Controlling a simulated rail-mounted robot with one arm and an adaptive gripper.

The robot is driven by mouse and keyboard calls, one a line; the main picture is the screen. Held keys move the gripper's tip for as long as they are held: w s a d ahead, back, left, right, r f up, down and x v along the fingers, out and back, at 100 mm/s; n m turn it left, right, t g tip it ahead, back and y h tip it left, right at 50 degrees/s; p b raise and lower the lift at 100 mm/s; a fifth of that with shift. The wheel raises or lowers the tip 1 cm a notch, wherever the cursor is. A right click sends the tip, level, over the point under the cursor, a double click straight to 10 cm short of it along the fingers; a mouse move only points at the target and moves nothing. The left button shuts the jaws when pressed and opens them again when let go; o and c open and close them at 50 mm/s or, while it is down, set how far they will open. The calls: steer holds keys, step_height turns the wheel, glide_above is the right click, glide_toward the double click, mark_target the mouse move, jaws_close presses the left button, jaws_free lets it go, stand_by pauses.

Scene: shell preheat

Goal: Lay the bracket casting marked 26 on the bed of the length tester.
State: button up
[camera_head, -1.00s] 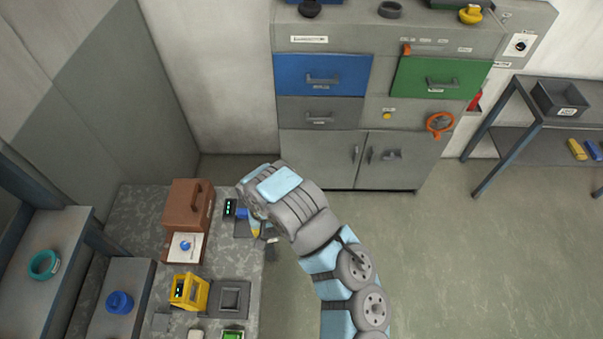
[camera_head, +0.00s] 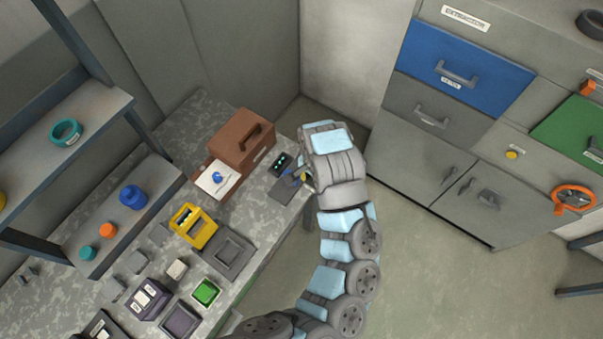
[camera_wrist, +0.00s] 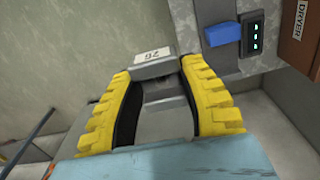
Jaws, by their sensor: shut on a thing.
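The bracket casting (camera_wrist: 153,62) is a grey piece with a white label reading 26. In the wrist view, my gripper (camera_wrist: 157,84) has its yellow, ribbed fingers closed around it. In the head view my gripper (camera_head: 302,182) is at the bench's right edge, and the wrist mostly hides the casting. A small device with a blue block (camera_wrist: 222,34) and a dark panel with green lights (camera_wrist: 254,34) is just beyond the casting; I read no name on it. Its panel (camera_head: 282,163) and grey plate (camera_head: 285,190) are beside my gripper in the head view.
A brown dryer (camera_head: 240,140) stands behind the device, with a white plate holding a blue knob (camera_head: 217,178) in front. A yellow device (camera_head: 193,225), a grey tray (camera_head: 229,252) and a green-topped box (camera_head: 206,292) are further along the bench. A shelf (camera_head: 90,115) stands left. Cabinets (camera_head: 430,150) are right.

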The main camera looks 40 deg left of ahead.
steer(key=s+a+f+b, duration=0.2)
steer(key=s+a+f, duration=0.3)
steer(key=a, duration=0.2)
steer(key=shift+w+a+f+b, duration=0.9)
steer(key=shift+w+f+b, duration=0.45)
steer(key=shift+w, duration=0.65)
steer(key=shift+w+a+f+b, duration=0.9)
steer(key=shift+w+f+b, duration=0.4)
steer(key=shift+w, duration=0.65)
steer(key=shift+w+a+f+b, duration=1)
steer(key=shift+w+f, duration=0.5)
steer(key=shift+w, duration=0.5)
steer(key=shift+w+f, duration=0.3)
steer(key=shift+w, duration=0.05)
steer(key=shift+f, duration=0.1)
steer(key=shift+w+a+f+b, duration=0.15)
steer(key=shift+f+b, duration=0.15)
steer(key=shift+f, duration=1.5)
steer(key=shift+f, duration=0.1)
